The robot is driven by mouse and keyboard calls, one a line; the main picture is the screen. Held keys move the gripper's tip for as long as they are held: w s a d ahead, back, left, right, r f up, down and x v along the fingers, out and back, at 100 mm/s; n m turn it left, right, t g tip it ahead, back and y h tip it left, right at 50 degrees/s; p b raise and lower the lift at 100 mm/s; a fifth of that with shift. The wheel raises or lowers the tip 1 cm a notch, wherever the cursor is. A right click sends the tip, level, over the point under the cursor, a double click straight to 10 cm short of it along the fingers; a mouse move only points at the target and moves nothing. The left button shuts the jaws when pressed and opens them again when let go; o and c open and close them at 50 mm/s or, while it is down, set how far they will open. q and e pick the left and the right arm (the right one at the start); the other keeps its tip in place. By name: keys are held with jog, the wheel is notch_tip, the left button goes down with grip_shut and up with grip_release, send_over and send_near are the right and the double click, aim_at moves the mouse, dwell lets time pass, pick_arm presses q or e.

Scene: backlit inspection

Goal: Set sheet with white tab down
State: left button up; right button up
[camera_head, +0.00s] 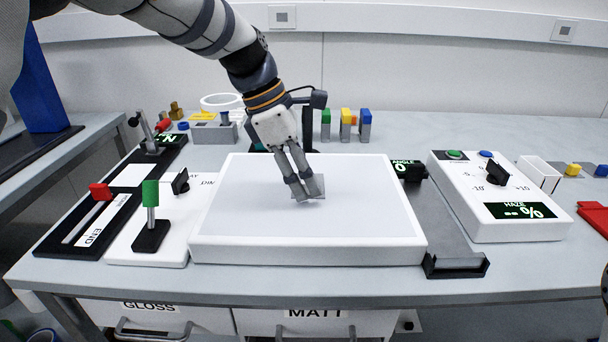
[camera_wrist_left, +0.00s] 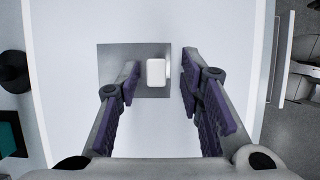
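The sheet (camera_head: 316,192) is a small grey square on the white light panel (camera_head: 250,225) in the head view, and it appears to lie flat there. In the left wrist view the grey sheet (camera_wrist_left: 115,62) carries a white tab (camera_wrist_left: 156,72) near its right side. My left gripper (camera_head: 307,192) is low over the sheet, pointing down. In the wrist view the left gripper (camera_wrist_left: 158,85) is open, its fingers on either side of the tab with gaps between. In the head view the fingers hide part of the sheet and the tab.
A white haze meter (camera_head: 510,215) stands right of the panel, beyond a dark tray (camera_head: 455,262). Coloured blocks (camera_head: 346,122) stand behind. Most of the panel is clear.

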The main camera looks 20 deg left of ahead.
pick_arm(q)
jog(key=shift+w, duration=0.1)
jog(key=shift+r, duration=0.15)
jog(key=v, duration=1.2)
